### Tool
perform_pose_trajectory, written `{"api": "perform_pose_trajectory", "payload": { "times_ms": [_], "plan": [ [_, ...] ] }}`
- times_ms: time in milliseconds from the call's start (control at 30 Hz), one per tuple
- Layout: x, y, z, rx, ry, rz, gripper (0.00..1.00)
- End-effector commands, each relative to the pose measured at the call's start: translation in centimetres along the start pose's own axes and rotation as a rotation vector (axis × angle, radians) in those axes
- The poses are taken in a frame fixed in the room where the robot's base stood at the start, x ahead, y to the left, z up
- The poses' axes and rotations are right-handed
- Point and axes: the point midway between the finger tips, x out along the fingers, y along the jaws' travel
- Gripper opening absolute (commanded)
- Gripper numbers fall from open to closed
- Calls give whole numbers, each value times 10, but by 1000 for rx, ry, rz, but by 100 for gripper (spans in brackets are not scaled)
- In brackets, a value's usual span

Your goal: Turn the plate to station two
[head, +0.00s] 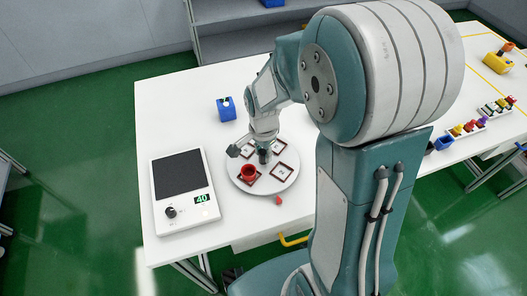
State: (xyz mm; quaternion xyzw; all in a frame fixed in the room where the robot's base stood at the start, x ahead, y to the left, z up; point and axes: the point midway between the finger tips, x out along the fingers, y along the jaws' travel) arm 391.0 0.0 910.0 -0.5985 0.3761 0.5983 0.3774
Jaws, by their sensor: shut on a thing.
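The round pale plate (240,184) lies flat on the white table, with several dark-red square frames around its top. The frames bear small labels that are too small to read. A red pot (249,172) stands on the plate over the frame at the front left. My gripper (262,157) is low over the plate, near its middle, pointing down. It is shut on what looks like a dark upright peg on the plate; its fingers hide most of the grip. A small red marker (279,201) sits on the table at the plate's front edge.
A scale (204,213) with a dark top and a display reading 40 stands left of the plate. A blue block-like holder (226,110) stands behind. Several coloured items (468,129) and a yellow holder (498,63) are at the far right. The table's left end is partly clear.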

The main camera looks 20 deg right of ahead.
Motion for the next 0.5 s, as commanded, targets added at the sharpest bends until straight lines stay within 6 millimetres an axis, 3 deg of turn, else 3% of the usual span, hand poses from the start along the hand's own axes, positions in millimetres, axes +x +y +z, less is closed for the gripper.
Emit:
{"api": "perform_pose_trajectory", "payload": {
  "times_ms": [500],
  "plan": [
    [1,0,1,258,-1,0,0]
  ]
}}
